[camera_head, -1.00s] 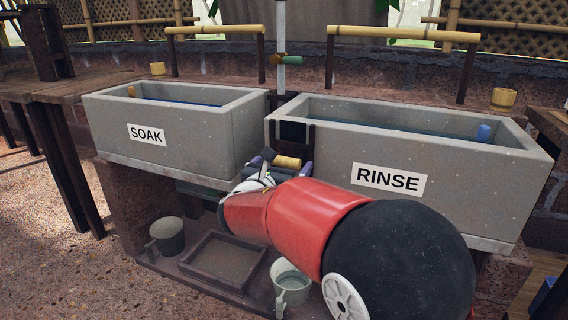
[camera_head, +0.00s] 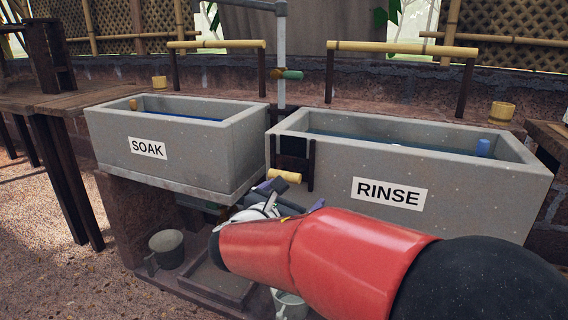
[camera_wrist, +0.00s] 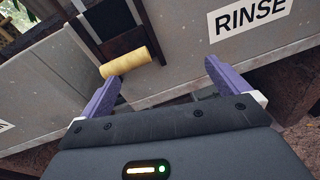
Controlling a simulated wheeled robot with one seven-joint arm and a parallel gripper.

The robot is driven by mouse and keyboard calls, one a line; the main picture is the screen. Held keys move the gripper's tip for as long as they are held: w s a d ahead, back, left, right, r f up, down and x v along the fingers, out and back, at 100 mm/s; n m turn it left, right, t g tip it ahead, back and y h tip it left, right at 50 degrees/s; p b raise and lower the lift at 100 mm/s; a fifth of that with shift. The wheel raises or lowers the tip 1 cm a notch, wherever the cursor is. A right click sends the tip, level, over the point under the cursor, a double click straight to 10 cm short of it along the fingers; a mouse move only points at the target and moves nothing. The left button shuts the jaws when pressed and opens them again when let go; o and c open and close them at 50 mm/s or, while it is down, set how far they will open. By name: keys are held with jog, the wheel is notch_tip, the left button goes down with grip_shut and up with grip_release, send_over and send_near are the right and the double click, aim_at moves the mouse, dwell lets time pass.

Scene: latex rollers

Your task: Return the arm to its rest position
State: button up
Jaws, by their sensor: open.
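My arm, red with a black joint, reaches in from the lower right of the head view. My gripper (camera_head: 290,195) is in front of the gap between the two basins, just below a yellow roller (camera_head: 285,176). In the wrist view my gripper (camera_wrist: 160,75) has its two purple fingers wide apart with nothing between them. The yellow roller (camera_wrist: 125,62) lies beyond the left finger, at the lower end of a dark wooden bracket (camera_head: 292,146). I cannot tell whether the finger touches it.
The SOAK basin (camera_head: 190,156) stands left and the RINSE basin (camera_head: 450,184) right, both holding liquid. A grey mug (camera_head: 166,248), a shallow tray (camera_head: 205,282) and another mug (camera_head: 290,304), partly hidden by my arm, are below. A wooden table (camera_head: 70,98) is at left.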

jog(key=s+d+f+m+g+p, duration=0.1)
jog(key=s+d+m+g, duration=0.3)
jog(key=s+d+m, duration=0.4)
jog(key=s+d+f+m+g+p, duration=0.1)
jog(key=s+d+m+g+p, duration=0.1)
jog(key=s+d+m+g, duration=0.45)
jog(key=s+d+f+m+t+y+p, duration=0.1)
jog(key=s+m+y+p, duration=0.1)
jog(key=s+m+y, duration=0.5)
jog(key=s+m, duration=0.5)
jog(key=m, duration=0.3)
jog(key=shift+s+d+f, duration=0.3)
jog(key=shift+d, duration=0.05)
